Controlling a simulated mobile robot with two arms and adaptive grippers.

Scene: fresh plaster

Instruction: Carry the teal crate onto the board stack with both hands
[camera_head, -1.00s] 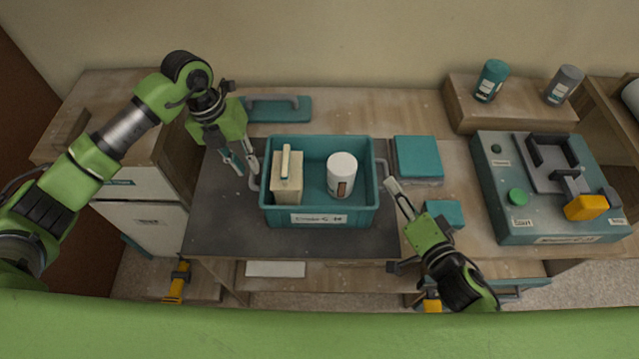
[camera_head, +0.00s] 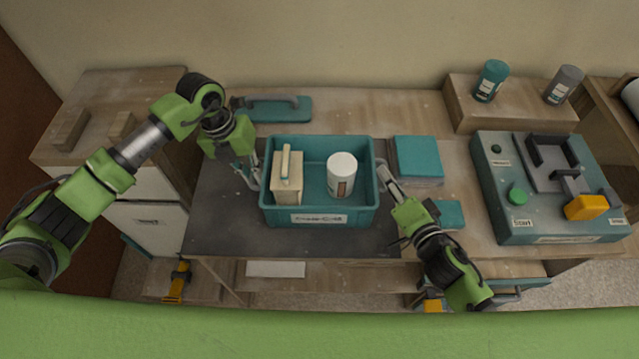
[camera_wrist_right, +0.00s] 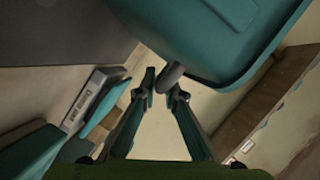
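The teal crate (camera_head: 320,217) stands level on a dark grey mat (camera_head: 225,228) on the bench. It holds a cream box with a handle (camera_head: 287,180) and a white tub (camera_head: 342,176). My left gripper (camera_head: 249,173) is at the crate's left handle, its fingers apart. My right gripper (camera_head: 385,180) is at the right end. In the right wrist view its fingers (camera_wrist_right: 165,88) are apart, with the crate's grey handle (camera_wrist_right: 171,76) at their tips. A teal-topped flat stack (camera_head: 418,158) lies right of the crate; I cannot tell whether it is the board stack.
A teal machine (camera_head: 547,225) with a yellow part stands at right. Two canisters, teal (camera_head: 491,80) and grey (camera_head: 564,84), stand on a wooden riser (camera_head: 510,112) behind it. A teal float (camera_head: 280,108) lies behind the crate. A cabinet with wooden blocks (camera_head: 70,130) stands at left.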

